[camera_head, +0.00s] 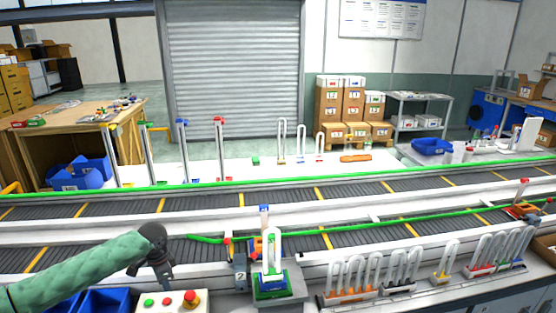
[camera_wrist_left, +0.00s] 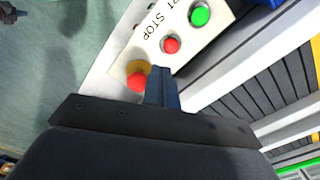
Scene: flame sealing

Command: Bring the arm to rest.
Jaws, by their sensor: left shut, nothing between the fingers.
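My left arm, in a green sleeve, comes in from the left in the head view. Its dark gripper (camera_head: 167,284) points down, just above the back edge of the white button box (camera_head: 150,307). In the left wrist view the fingers of this gripper (camera_wrist_left: 162,75) are together, with nothing between them. They overlap the panel near the red stop knob (camera_wrist_left: 137,82) with its yellow collar; I cannot tell whether they touch it. A red button (camera_wrist_left: 171,45) and a green button (camera_wrist_left: 200,15) sit farther along. My right gripper is not in view.
A conveyor (camera_head: 350,238) with green-edged rails runs across behind the box. A fixture holding a U-shaped glass tube (camera_head: 272,245) stands right of my left gripper. Racks of several glass tubes (camera_head: 350,275) stand at front right. Blue bins (camera_head: 104,301) sit beneath my left arm.

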